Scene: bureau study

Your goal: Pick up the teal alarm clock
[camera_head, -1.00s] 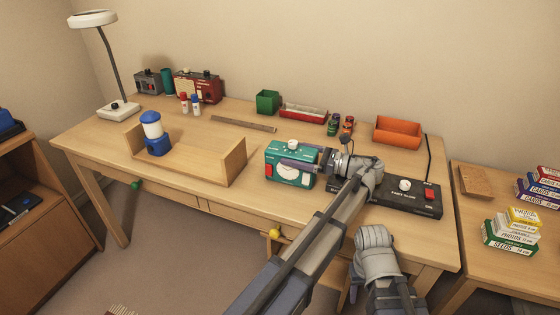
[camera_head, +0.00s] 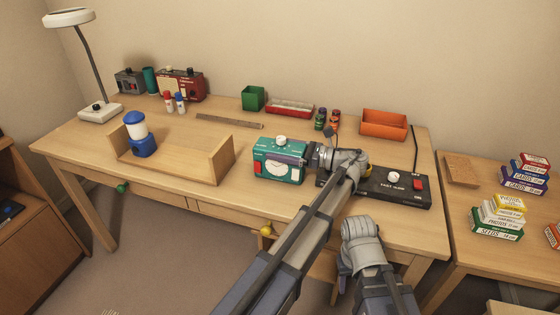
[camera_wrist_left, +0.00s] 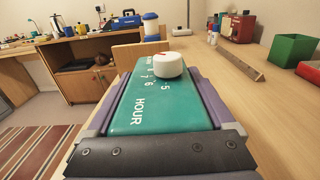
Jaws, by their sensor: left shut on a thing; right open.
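The teal alarm clock (camera_head: 278,164) is upright at the desk's front, with a white knob on top and a pale dial facing front. In the left wrist view the clock (camera_wrist_left: 155,105) fills the space between two purple fingers, its top lettered HOUR. My left gripper (camera_head: 292,157) reaches it from the right and is shut on it. Whether the clock touches the desk cannot be told. My right gripper (camera_head: 345,268) is low in front of the desk, clear of the clock; its fingers are mostly hidden by its wrist.
A black box with a red switch (camera_head: 390,187) stands right of the clock, close to my left wrist. An orange bin (camera_head: 384,124) stands behind.

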